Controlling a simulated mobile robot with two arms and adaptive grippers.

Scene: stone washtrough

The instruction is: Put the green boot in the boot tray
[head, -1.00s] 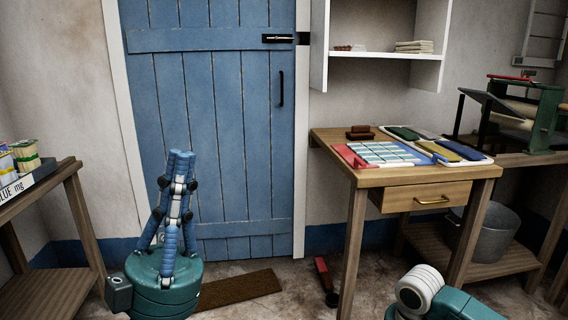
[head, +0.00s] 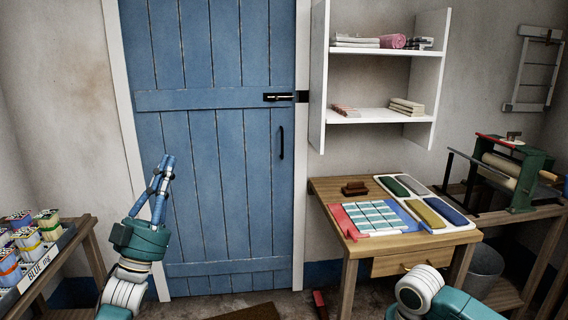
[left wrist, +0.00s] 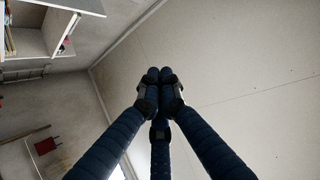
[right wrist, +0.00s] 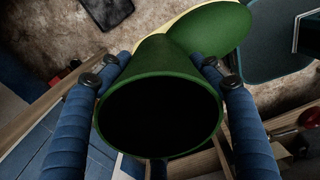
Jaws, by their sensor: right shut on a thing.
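The green boot (right wrist: 163,75) fills the middle of the right wrist view, its dark opening facing the camera and its foot reaching to the upper right. My right gripper (right wrist: 157,65) has its blue fingers on both sides of the boot shaft, shut on it. The right gripper and the boot are out of the head view. My left gripper (head: 166,160) is raised in front of the blue door, fingers together and empty. It also shows shut in the left wrist view (left wrist: 159,74). I cannot make out the boot tray for certain in any view.
A wooden table (head: 330,190) carries a tray of coloured pads (head: 428,208) and a tiled sheet (head: 374,218). A green roller press (head: 515,170) stands at the right. Cartons (head: 25,240) stand on a shelf at the left. A dark flat thing (right wrist: 105,10) lies on the floor.

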